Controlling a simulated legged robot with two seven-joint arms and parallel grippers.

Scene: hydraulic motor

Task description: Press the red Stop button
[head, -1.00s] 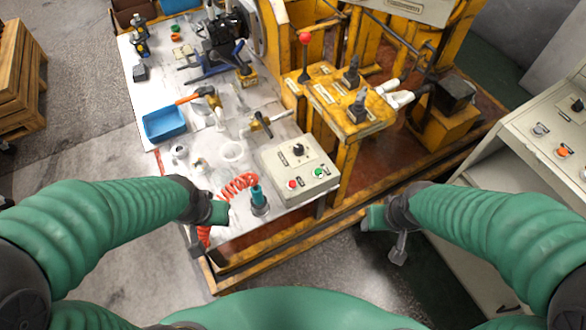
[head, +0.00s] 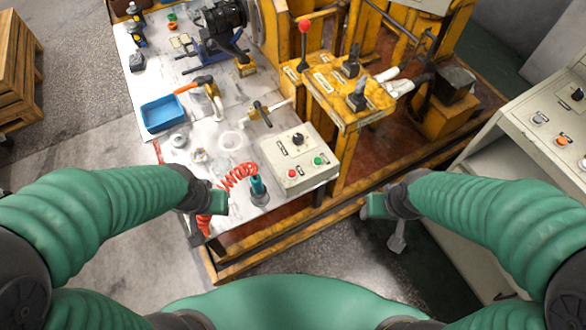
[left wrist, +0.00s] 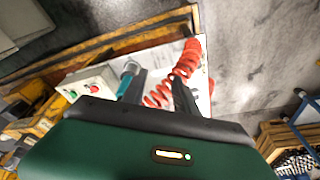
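The red button (head: 291,173) sits on the front left of a beige control box (head: 299,143), beside a green button (head: 318,160) and below a black knob (head: 298,139). The box stands on the white table. The red button also shows in the left wrist view (left wrist: 94,88). My left gripper (head: 203,218) is left of the box, near the table's front edge, apart from the button. Its two fingers stand apart with nothing clearly held in the left wrist view (left wrist: 158,88). My right gripper (head: 397,233) hangs right of the box, clear of it; its finger gap is not visible.
A teal tool (head: 258,189) with a coiled red hose (head: 237,175) stands between my left gripper and the box. A blue tray (head: 162,114) lies farther left. A yellow lever stand (head: 340,100) rises behind the box. A second control panel (head: 545,130) is at right.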

